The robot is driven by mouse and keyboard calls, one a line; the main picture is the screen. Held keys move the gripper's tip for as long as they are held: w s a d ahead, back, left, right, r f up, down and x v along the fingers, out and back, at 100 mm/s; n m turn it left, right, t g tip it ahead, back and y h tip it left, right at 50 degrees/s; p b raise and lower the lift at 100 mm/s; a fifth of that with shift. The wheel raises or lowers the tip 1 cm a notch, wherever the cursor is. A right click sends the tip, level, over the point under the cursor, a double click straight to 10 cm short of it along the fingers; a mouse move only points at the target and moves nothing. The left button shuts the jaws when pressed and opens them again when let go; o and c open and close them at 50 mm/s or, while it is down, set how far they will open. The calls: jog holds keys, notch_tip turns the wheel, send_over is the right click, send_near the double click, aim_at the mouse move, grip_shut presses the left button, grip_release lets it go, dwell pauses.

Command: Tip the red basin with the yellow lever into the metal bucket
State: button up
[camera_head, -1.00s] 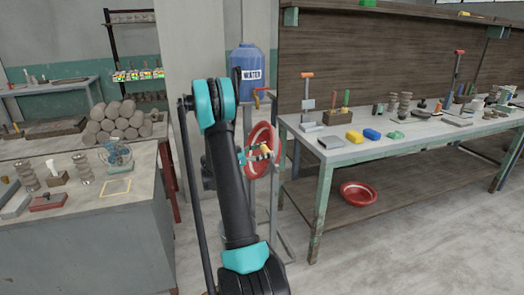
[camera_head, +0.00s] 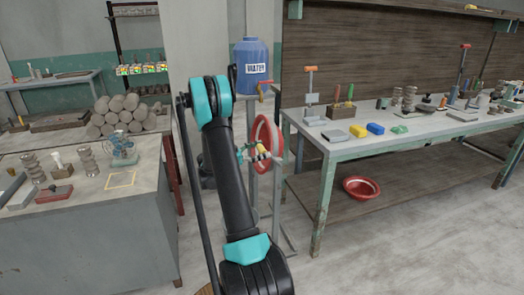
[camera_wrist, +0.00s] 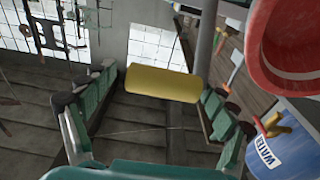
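The red basin (camera_head: 256,133) stands on edge in a stand below the water container. Its rim also fills the upper right of the wrist view (camera_wrist: 256,50). The yellow lever (camera_wrist: 163,83) is a thick cylinder lying across the wrist view, and shows small beside the basin in the head view (camera_head: 261,148). My gripper (camera_wrist: 160,100) is open, with its green fingers on either side and the lever between or just beyond the tips. I cannot tell whether they touch. In the head view my gripper (camera_head: 250,153) is small and partly hidden by my arm. I cannot make out the metal bucket.
A blue water container (camera_head: 252,62) stands above the basin. A workbench with tools (camera_head: 350,150) is at right, with another red bowl (camera_head: 361,189) on its lower shelf. A grey table (camera_head: 100,210) stands at left. The floor at lower right is clear.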

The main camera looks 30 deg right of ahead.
jog(key=shift+w, duration=0.1)
jog(key=shift+w+a+f, duration=0.1)
jog(key=shift+w+a, duration=0.1)
jog(key=shift+a, duration=0.35)
jog(key=v, duration=1)
jog(key=shift+a, duration=0.4)
dwell(2.0)
